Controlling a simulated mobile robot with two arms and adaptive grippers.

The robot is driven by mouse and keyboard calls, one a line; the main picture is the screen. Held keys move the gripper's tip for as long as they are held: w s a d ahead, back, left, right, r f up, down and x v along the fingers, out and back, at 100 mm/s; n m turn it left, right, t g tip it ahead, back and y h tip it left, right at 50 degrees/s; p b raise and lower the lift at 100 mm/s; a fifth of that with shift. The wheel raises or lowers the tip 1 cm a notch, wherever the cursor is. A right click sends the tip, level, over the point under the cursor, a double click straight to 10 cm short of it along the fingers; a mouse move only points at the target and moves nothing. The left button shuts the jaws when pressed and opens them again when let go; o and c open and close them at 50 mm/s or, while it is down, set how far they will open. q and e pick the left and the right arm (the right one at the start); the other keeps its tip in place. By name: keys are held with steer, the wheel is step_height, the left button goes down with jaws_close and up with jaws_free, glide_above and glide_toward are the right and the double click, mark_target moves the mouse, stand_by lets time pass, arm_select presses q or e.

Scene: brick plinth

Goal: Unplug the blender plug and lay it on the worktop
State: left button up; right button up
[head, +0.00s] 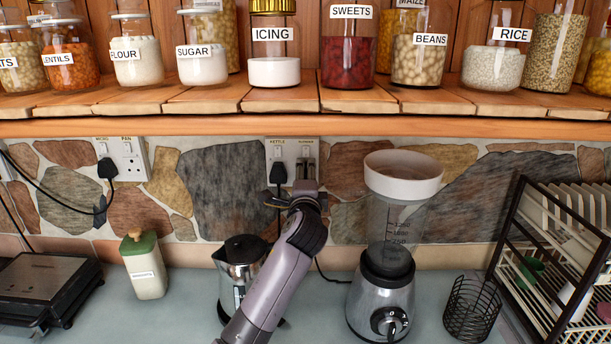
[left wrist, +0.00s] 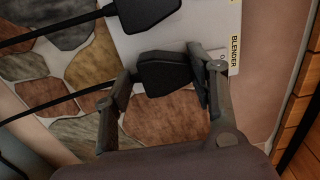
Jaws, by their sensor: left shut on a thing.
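The double wall socket (head: 292,148) carries labels for the kettle on its left and the blender on its right. My left gripper (head: 306,172) is in front of the right half. In the left wrist view the gripper (left wrist: 165,82) is shut on the black blender plug (left wrist: 164,73), one finger on each side, beside the BLENDER label. I cannot tell whether its pins are in the socket. The head view hides most of this plug behind the gripper. The blender (head: 381,300) stands on the grey-blue worktop (head: 185,318). My right gripper is not in view.
The kettle plug (head: 278,173) sits close left of the gripper. A steel kettle (head: 232,283) stands below, partly behind my arm. A wire basket (head: 471,308) and dish rack (head: 560,260) stand right. A jar shelf (head: 200,128) overhangs the socket.

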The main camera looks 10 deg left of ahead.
arm_select(q)
steer(key=shift+r, duration=0.45)
steer(key=c, duration=0.5)
steer(key=shift+c, duration=0.3)
steer(key=shift+s, duration=0.1)
steer(key=shift+s+d+p, duration=0.1)
steer(key=shift+s+p, duration=0.05)
steer(key=shift+p, duration=0.15)
steer(key=shift+s+d+f, duration=0.1)
steer(key=shift+s, duration=0.6)
steer(key=shift+s+d+f+p, duration=0.1)
steer(key=shift+s+f+p, duration=0.05)
steer(key=shift+s+p, duration=0.3)
steer(key=shift+p+v, duration=0.8)
steer(key=shift+v, duration=0.8)
